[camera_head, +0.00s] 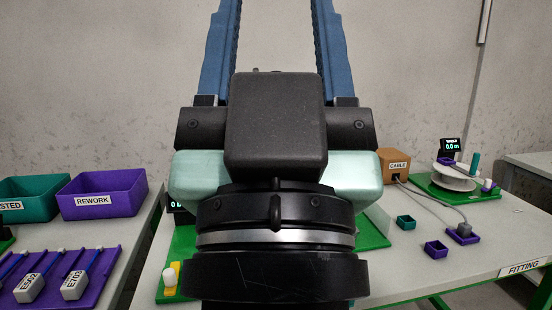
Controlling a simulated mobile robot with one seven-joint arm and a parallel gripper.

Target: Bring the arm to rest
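My gripper (277,15) fills the middle of the head view and points up in front of the bare wall. Its two blue fingers stand wide apart, with only wall visible between them. The very tips run out of the top of the frame. My black wrist and pale green housing stand in front of the table and hide much of its middle. I see nothing held between the visible parts of the fingers.
At left are a teal bin (36,208), a purple REWORK bin (100,210) and a purple rack (101,268) with tagged blue cables. At right are a brown CABLE box (394,168), a white reel (455,178) and small trays. A green board (180,252) lies partly behind my wrist.

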